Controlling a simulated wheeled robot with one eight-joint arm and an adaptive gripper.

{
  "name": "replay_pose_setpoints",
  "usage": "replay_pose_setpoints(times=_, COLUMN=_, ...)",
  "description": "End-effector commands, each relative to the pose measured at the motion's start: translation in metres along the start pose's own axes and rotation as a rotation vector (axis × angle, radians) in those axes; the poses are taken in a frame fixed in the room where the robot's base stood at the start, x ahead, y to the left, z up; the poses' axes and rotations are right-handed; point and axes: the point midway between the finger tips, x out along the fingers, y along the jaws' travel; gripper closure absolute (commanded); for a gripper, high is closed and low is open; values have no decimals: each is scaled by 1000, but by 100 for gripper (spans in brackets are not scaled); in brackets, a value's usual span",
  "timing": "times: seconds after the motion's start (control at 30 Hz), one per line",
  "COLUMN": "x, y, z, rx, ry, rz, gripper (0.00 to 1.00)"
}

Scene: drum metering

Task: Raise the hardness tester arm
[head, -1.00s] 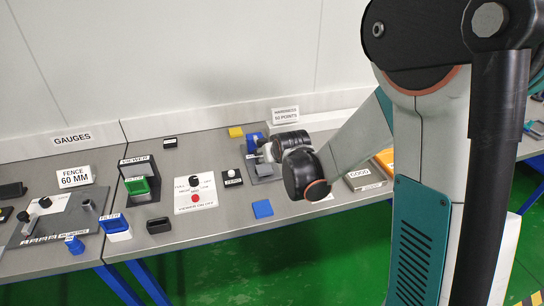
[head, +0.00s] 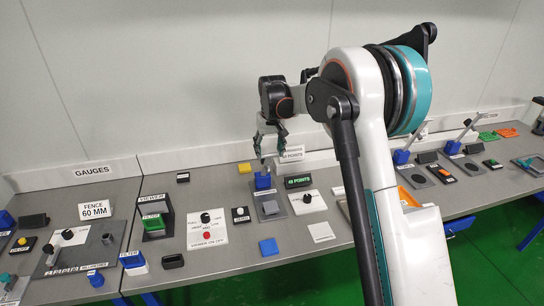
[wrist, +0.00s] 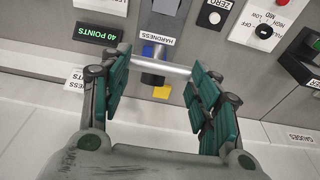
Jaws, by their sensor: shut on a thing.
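The hardness tester (head: 263,182) has a blue upright body and a grey base plate at the back of the bench. In the wrist view its HARDNESS label (wrist: 156,38) shows, and its silver arm bar (wrist: 163,69) spans between my fingers. My gripper (head: 267,143) is directly above the blue body and also shows in the wrist view (wrist: 160,78). It is shut on the bar, with a finger at each end. The arm's joint with the body is mostly hidden. A green-lettered display (head: 298,182) beside the tester reads 40 POINTS.
A yellow block (head: 244,168) lies left of the tester, close to the wall. A blue block (head: 269,247) lies nearer the front edge. A white dial panel (head: 307,201) stands at right, and the viewer panel (head: 208,230) at left.

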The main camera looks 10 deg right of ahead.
Motion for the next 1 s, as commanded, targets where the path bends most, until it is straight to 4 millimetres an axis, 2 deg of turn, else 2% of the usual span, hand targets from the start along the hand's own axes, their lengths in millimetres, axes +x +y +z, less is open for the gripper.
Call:
replay_pose_setpoints(times=0.03, x=-4, y=0, z=-9, rx=0, ry=-23, rz=0, gripper=87)
replay_pose_setpoints(times=0.23, x=-9, y=0, z=-32, rx=0, ry=-115, rz=0, gripper=87)
replay_pose_setpoints(times=0.5, x=-13, y=0, z=-54, rx=0, ry=-110, rz=0, gripper=87)
replay_pose_setpoints(times=0.7, x=-13, y=0, z=-64, rx=0, ry=-108, rz=0, gripper=86)
replay_pose_setpoints(times=1.0, x=-13, y=0, z=-67, rx=0, ry=-107, rz=0, gripper=86)
